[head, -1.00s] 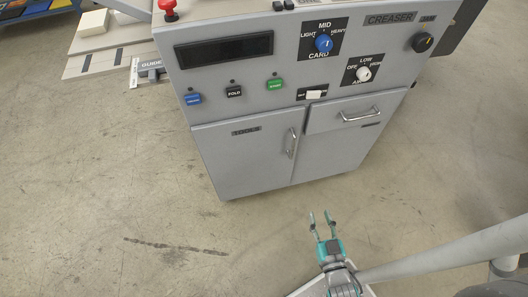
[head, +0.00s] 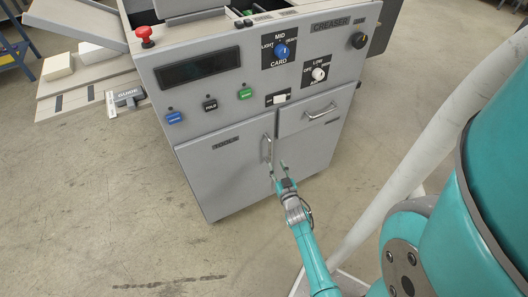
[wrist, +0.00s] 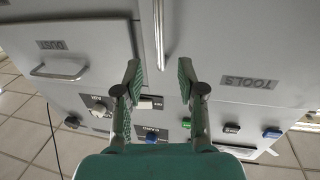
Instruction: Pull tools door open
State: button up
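The grey tools door (head: 225,165) is on the lower left of the creaser cabinet and looks shut. Its upright metal handle (head: 266,148) is at the door's right edge. My gripper (head: 280,170) is just in front of the cabinet, close to the handle's lower end. In the wrist view, turned upside down, the handle (wrist: 159,35) lies ahead, between and beyond the two fingertips. My gripper (wrist: 158,72) is open with nothing visible between its fingers. The TOOLS label (wrist: 249,83) shows at the right there.
A drawer (head: 308,112) with its own handle (head: 320,110) is right of the tools door. The control panel above has buttons, knobs (head: 282,51) and a red stop button (head: 145,36). Bare concrete floor (head: 130,215) lies in front and left.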

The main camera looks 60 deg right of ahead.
aim_at(270, 150)
jog(key=x, duration=0.9)
jog(key=shift+w+d, duration=0.3)
grip_shut()
